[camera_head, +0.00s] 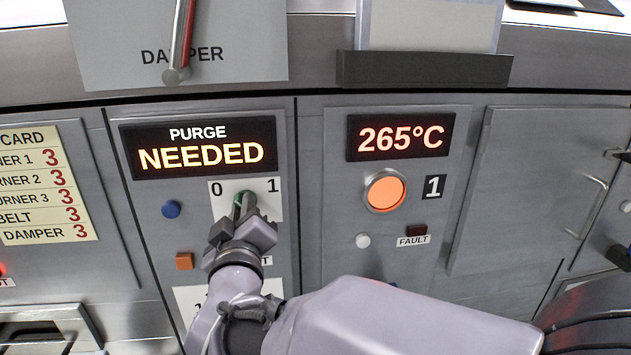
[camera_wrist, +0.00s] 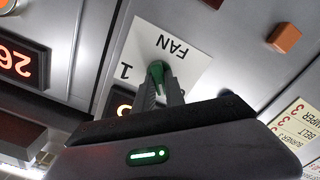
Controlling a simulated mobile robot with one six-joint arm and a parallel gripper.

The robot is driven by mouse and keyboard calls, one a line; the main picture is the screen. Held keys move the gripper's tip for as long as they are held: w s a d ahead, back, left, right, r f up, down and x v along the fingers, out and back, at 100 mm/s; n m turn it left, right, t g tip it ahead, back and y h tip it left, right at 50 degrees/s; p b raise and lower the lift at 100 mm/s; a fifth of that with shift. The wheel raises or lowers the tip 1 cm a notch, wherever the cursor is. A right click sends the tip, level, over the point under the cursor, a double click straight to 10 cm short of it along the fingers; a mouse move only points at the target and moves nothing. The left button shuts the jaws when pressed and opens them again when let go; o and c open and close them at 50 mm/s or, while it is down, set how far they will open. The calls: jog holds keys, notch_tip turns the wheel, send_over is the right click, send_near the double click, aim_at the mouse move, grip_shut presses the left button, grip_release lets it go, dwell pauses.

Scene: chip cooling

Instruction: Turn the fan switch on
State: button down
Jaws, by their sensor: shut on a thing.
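The fan switch is a small green knob (camera_head: 238,198) on a white plate (camera_head: 217,202) marked 0 at left and 1 at right, below the PURGE NEEDED display. My gripper (camera_head: 244,208) is at the switch with its fingers closed around it. In the wrist view, the green knob (camera_wrist: 156,70) sits between the fingertips of my gripper (camera_wrist: 163,88), and the plate (camera_wrist: 146,42) reads FAN upside down. The fingers hide part of the knob, so I cannot tell exactly which mark it points to.
The PURGE NEEDED display (camera_head: 199,146) is lit just above. A blue button (camera_head: 171,209) and an orange square button (camera_head: 184,261) lie left of the plate. At right are a 265°C display (camera_head: 400,136) and a glowing orange round button (camera_head: 385,191). A damper lever (camera_head: 181,40) is above.

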jog(key=shift+f+m+b, duration=0.1)
jog(key=shift+m+b, duration=0.2)
jog(key=shift+b, duration=0.05)
jog(key=shift+d+m+b, duration=0.15)
jog(key=shift+m+b, duration=2.55)
jog(key=shift+m, duration=1.1)
jog(key=shift+d+m+b, duration=0.15)
jog(key=shift+m+b, duration=2.55)
jog(key=shift+m, duration=1.1)
jog(key=c, duration=1.4)
grip_release()
